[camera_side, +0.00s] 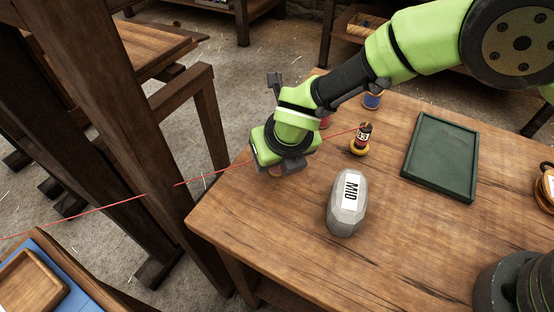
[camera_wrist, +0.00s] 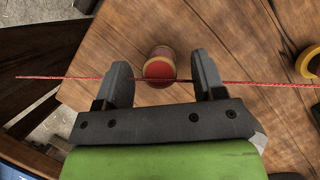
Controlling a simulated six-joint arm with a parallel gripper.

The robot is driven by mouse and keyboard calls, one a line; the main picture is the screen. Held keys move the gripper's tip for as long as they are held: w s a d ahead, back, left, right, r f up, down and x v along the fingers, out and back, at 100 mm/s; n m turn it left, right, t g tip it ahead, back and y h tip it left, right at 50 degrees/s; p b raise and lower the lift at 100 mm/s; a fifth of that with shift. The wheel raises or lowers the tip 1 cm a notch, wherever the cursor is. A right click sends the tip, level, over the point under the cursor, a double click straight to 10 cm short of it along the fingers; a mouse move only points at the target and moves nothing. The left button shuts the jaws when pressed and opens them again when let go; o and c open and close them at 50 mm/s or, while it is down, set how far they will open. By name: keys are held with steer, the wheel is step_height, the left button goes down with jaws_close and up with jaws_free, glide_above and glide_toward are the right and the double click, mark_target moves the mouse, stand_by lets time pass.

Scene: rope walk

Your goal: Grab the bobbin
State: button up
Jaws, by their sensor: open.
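A wooden bobbin with a red top (camera_wrist: 159,67) stands on the table in the wrist view. My gripper (camera_wrist: 162,62) is open, with one finger on each side of the bobbin and a gap visible on both sides. In the side view my gripper (camera_side: 279,164) points down near the table's left edge and mostly hides what is under it. A taut red thread (camera_wrist: 60,78) runs across the wrist view past the fingers and the bobbin. It also runs across the side view (camera_side: 110,206).
A grey weight marked MID (camera_side: 347,203) stands on the table (camera_side: 300,262). A green tray (camera_side: 440,157) is at right. A dark wooden post (camera_side: 105,100) stands left.

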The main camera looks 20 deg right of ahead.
steer(key=shift+w+f, duration=0.25)
steer(key=shift+f, duration=0.45)
steer(key=c, duration=1)
